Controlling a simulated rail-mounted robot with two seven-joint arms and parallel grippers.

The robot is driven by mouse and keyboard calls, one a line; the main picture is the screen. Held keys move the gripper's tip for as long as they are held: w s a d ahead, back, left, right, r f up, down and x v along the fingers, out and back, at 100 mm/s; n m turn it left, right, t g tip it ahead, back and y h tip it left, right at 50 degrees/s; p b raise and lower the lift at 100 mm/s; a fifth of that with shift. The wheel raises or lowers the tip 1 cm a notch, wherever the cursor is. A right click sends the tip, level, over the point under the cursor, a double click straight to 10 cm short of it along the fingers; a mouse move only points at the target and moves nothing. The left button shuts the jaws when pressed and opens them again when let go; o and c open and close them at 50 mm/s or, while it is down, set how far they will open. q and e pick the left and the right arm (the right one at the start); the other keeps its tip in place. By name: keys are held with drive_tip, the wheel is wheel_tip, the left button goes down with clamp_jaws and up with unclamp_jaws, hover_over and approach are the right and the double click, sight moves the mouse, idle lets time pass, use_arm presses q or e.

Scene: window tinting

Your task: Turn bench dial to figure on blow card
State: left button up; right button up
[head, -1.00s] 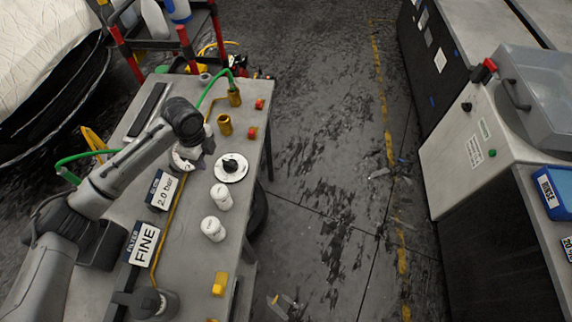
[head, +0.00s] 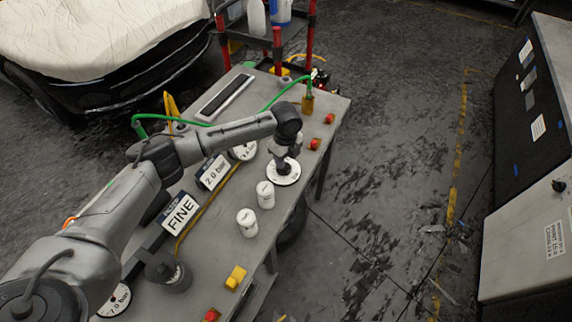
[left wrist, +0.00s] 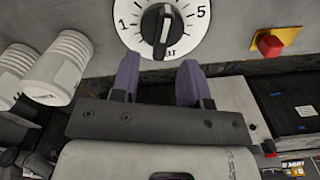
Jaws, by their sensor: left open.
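The bench dial is a white disc (head: 284,174) with a black knob on the bench, below my left gripper (head: 279,163) in the head view. The left wrist view shows its knob (left wrist: 162,30) with a white pointer line, and the figures 1 and 5 and part of "bar" on the disc (left wrist: 130,22). My left gripper (left wrist: 160,82) is open, its purple fingers apart and just short of the knob. The blow card (head: 213,172) reads 2.0 bar and stands on the bench left of the dial. My right gripper is not seen.
Two white canisters (head: 265,194) (head: 247,222) stand near the dial. A card reading FINE (head: 181,213) stands by the 2.0 bar card. Red knobs (head: 315,144) and a yellow block (head: 236,276) sit along the bench edge. A green hose (head: 285,92) runs along the back.

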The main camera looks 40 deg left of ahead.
sight(286, 165)
use_arm(q)
drive_tip(key=shift+f, duration=1.85)
clamp_jaws()
